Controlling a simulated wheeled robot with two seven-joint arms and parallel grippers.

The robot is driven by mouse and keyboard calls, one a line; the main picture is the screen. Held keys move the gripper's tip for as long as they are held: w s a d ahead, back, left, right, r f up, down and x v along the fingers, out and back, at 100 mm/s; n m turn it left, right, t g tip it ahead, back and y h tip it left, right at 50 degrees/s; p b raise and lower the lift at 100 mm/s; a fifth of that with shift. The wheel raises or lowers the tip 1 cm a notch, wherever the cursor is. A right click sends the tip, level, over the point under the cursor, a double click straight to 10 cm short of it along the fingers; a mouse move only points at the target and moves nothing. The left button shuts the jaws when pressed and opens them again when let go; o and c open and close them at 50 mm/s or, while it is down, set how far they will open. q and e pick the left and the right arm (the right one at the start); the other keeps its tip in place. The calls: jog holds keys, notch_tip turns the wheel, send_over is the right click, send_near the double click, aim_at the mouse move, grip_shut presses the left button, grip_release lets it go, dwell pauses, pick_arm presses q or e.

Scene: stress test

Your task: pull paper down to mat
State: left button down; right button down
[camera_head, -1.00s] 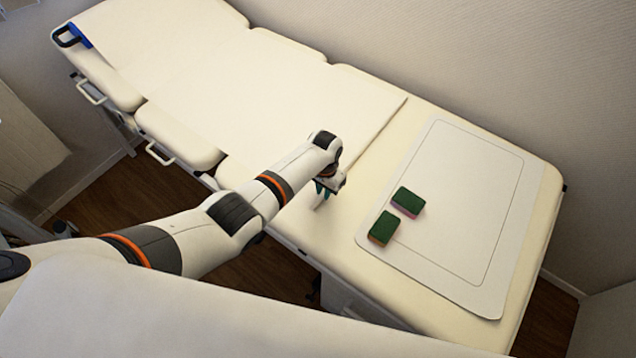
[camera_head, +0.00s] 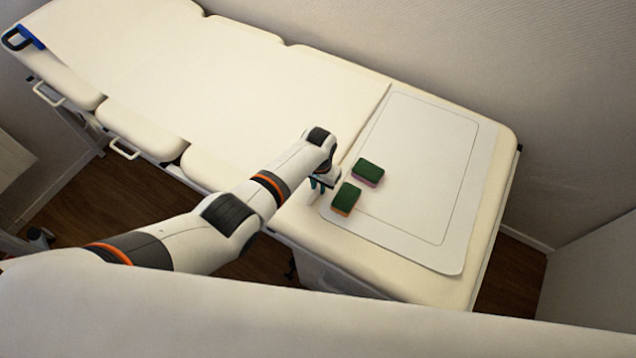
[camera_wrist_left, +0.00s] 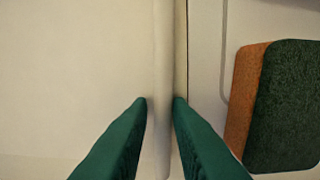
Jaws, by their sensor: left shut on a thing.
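The white paper (camera_head: 240,85) lies along the padded couch. Its free end is close beside the near-left edge of the pale mat (camera_head: 400,220); I cannot tell whether they touch. My left gripper (camera_head: 320,185) is at the paper's front corner, beside the mat. In the left wrist view, the green fingers (camera_wrist_left: 162,100) are shut on the paper's edge (camera_wrist_left: 165,50), a narrow upright fold between them. The paper (camera_wrist_left: 70,80) spreads to the left and the mat shows on the right. My right gripper is not in view.
Two green-topped sponges, one with an orange side (camera_head: 346,198) and one with a pink side (camera_head: 369,172), sit on the mat close to the gripper. The rest of the mat is clear. A wall stands behind the couch (camera_head: 480,290). A blue handle (camera_head: 28,38) is at its far end.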

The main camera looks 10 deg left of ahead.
aim_at(318, 187)
pick_arm(q)
jog(key=c, duration=1.3)
grip_release()
jog(key=shift+r+p, duration=0.85)
jog(key=shift+r, duration=5.2)
